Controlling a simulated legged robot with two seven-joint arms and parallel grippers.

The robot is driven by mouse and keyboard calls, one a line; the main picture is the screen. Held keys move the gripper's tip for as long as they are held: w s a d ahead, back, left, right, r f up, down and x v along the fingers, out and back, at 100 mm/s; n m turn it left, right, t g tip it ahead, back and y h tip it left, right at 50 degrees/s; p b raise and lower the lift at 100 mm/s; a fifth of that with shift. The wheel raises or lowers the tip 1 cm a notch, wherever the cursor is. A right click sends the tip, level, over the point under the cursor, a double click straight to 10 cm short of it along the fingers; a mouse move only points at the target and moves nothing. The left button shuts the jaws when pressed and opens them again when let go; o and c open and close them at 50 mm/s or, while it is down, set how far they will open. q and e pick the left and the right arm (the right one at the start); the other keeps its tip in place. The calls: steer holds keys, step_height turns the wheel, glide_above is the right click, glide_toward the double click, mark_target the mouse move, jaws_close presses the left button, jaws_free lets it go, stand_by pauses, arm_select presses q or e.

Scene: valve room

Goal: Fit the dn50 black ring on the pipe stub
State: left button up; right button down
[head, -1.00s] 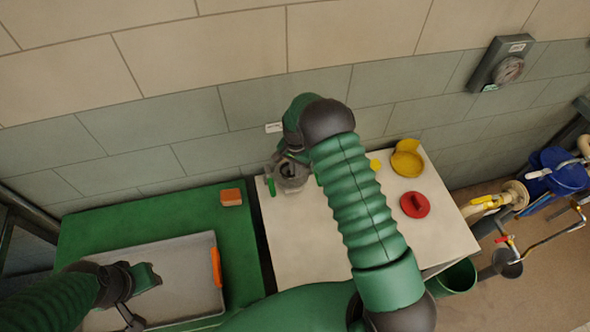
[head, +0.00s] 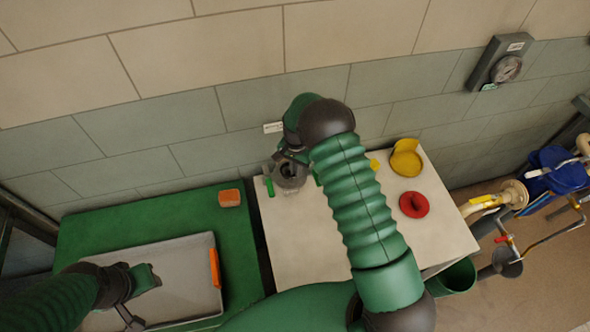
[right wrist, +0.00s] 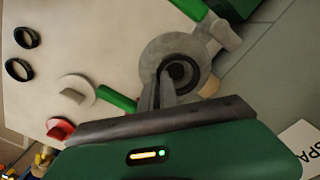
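The pipe stub rises from a round grey flange (right wrist: 150,50) on the white table; the flange also shows in the head view (head: 291,181). A black ring (right wrist: 183,70) is at the stub, in the middle of the flange. My right gripper (right wrist: 164,75) has its fingers close together at the ring's near edge and appears shut on its wall. I cannot tell how far down the ring sits. Two more black rings (right wrist: 18,69) (right wrist: 22,36) lie loose on the table in the right wrist view. My left gripper (head: 150,278) is over the grey tray, its fingers unclear.
The white table (head: 300,240) also carries a red disc (head: 414,204) and a yellow part (head: 405,160). Green bars flank the flange. The grey tray (head: 185,262) with an orange handle lies left on a green surface. The wall stands close behind the flange.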

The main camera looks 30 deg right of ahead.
steer(key=shift+d, duration=0.1)
steer(key=shift+f+b, duration=0.6)
steer(key=shift+f, duration=0.1)
stand_by(1.0)
steer(key=shift+s+f, duration=0.1)
steer(key=shift+s, duration=0.05)
stand_by(0.3)
steer(key=c, duration=1.7)
jaws_free()
steer(key=shift+o, duration=0.8)
steer(key=shift+s, duration=0.15)
steer(key=shift+c, duration=1.2)
steer(key=shift+o, duration=1.2)
